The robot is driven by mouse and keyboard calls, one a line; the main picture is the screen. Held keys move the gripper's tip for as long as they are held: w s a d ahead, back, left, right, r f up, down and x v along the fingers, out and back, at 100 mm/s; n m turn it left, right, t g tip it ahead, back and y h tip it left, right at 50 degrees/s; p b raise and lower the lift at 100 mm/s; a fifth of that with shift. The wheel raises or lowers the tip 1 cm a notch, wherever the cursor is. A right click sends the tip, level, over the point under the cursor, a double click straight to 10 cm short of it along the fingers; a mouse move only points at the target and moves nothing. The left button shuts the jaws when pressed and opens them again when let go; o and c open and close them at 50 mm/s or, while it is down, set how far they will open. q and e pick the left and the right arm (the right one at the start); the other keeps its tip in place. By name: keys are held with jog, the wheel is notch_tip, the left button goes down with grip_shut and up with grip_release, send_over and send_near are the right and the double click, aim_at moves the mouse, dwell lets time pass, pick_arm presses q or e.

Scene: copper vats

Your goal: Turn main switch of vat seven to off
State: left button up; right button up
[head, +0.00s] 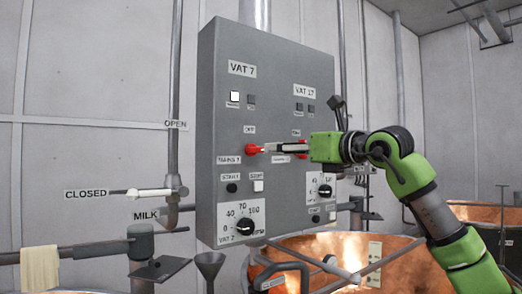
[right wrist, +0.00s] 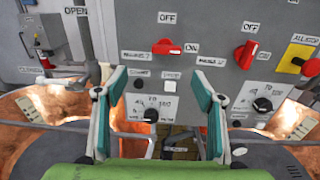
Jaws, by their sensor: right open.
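The red main switch (head: 252,149) of vat seven is on the left half of a grey control panel (head: 222,110), below an OFF label. In the right wrist view the same red switch (right wrist: 165,47) is at upper middle, its handle pointing right toward the ON label. My right gripper (head: 270,148) reaches in from the right, fingertips close to the switch in the head view; I cannot tell if they touch. In the right wrist view the right gripper (right wrist: 155,92) is open, with the switch beyond and between its fingers. My left gripper is not in view.
A second red switch (right wrist: 245,55), for vat 17, sits to the right. Below are a black dial (head: 244,227) and small buttons. Copper vats (head: 335,250) stand under the panel. A milk pipe with a white lever (head: 150,192) and a cloth (head: 40,268) are at left.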

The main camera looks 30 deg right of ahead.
aim_at(259, 149)
jog(key=shift+h, duration=0.3)
jog(key=w+p, duration=0.2)
jog(key=w, duration=0.2)
jog(key=w+p, duration=0.2)
jog(key=w, duration=0.2)
jog(key=w+p, duration=0.3)
jog(key=w, duration=0.1)
jog(key=shift+w+a+r, duration=0.3)
jog(key=shift+w+a, duration=0.05)
jog(key=shift+a, duration=0.05)
jog(key=shift+w+f, duration=0.15)
jog(key=shift+w, duration=0.25)
jog(key=c, duration=1.1)
